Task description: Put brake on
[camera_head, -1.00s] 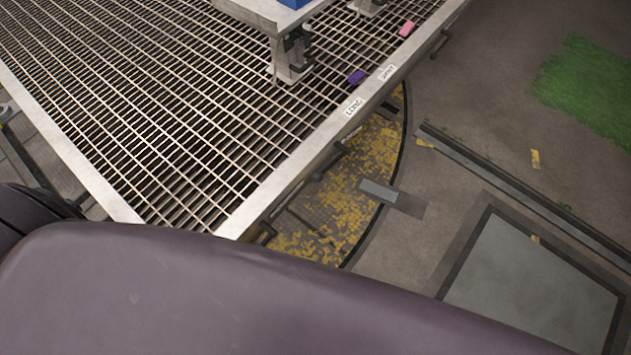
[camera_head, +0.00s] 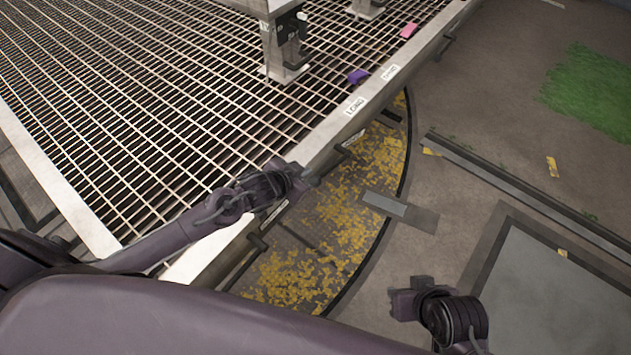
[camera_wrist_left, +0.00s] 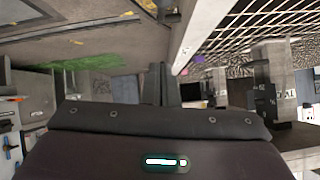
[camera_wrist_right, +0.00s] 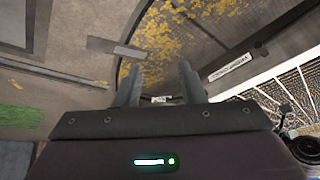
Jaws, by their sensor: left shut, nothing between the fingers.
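A grated turntable deck (camera_head: 120,130) has a pale metal rim. I cannot clearly make out the brake; part of the rim's side is hidden behind my left gripper. My left gripper (camera_head: 305,181) is shut and empty at the deck's front right rim; its closed fingers show in the left wrist view (camera_wrist_left: 164,82). My right gripper (camera_head: 400,300) is over the floor, right of the deck, its fingers apart in the right wrist view (camera_wrist_right: 158,82).
A purple block (camera_head: 358,76) and a pink block (camera_head: 408,30) lie on the grating near LONG and SHORT labels. A metal post (camera_head: 285,55) stands on it. A rail (camera_head: 520,180) and a grey floor plate (camera_head: 545,290) lie right, with open floor around.

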